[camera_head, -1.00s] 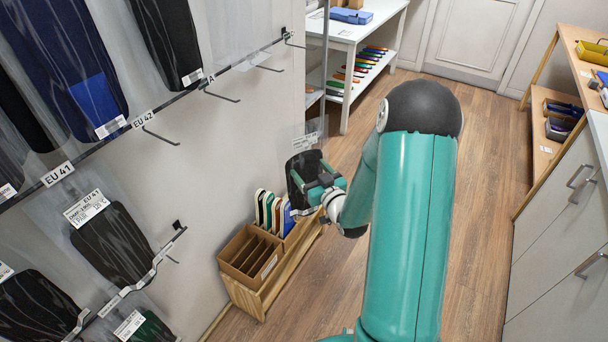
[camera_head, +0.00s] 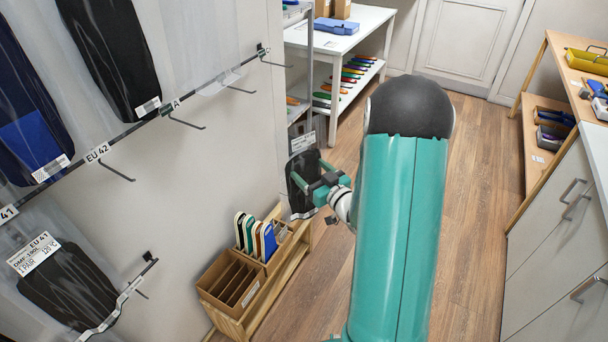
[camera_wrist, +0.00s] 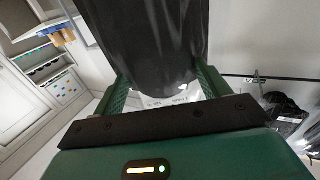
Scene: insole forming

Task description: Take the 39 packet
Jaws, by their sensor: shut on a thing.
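My gripper (camera_head: 316,184) is shut on a packet (camera_head: 302,166) with a dark insole blank in clear film. The packet hangs upright with a white label (camera_head: 303,142) at its top, too small to read. In the wrist view, my gripper's two green fingers (camera_wrist: 165,88) sit on either side of the dark packet (camera_wrist: 150,38). I cannot confirm its size number. The packet is clear of the wall hooks in the head view.
Wall rails at left carry dark packets (camera_head: 72,285) under tags EU 42 (camera_head: 97,153) and EU 41. Below stands a wooden rack with a cardboard divider box (camera_head: 232,283) and coloured insoles (camera_head: 256,238). A white shelf table (camera_head: 345,42) stands behind; cabinets (camera_head: 560,215) line the right. The middle floor is open.

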